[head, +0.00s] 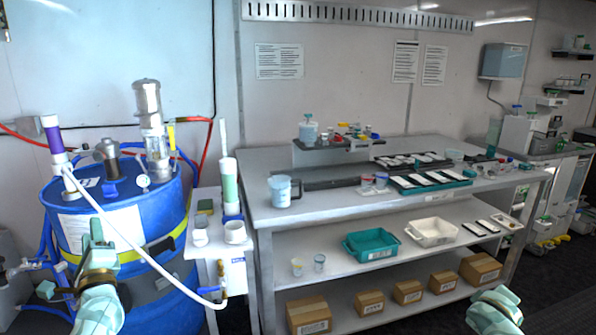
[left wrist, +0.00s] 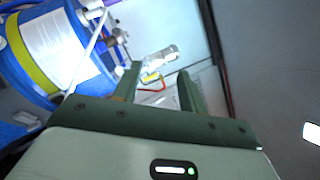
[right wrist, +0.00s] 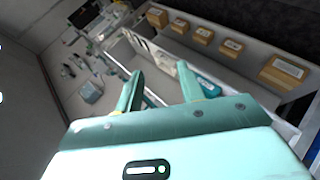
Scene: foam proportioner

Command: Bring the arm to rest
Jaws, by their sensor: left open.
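My left gripper (head: 95,240) is raised in front of the blue drum (head: 170,200) in the head view. In the left wrist view its two fingers (left wrist: 158,82) stand apart with nothing between them, and the drum (left wrist: 25,60) shows tilted at the upper left. Part of my right arm shows at the lower right of the head view, in front of the workbench. In the right wrist view my right gripper's fingers (right wrist: 160,90) are apart and empty. Neither gripper visibly touches anything.
The metal workbench (head: 335,205) carries a jug (head: 283,190) and trays. Its lower shelves hold a teal bin (head: 370,245), a white bin (head: 432,232) and several cardboard boxes (head: 310,315). A white hose (head: 130,240) hangs across the drum near my left gripper. A small stand (head: 208,255) stands between drum and bench.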

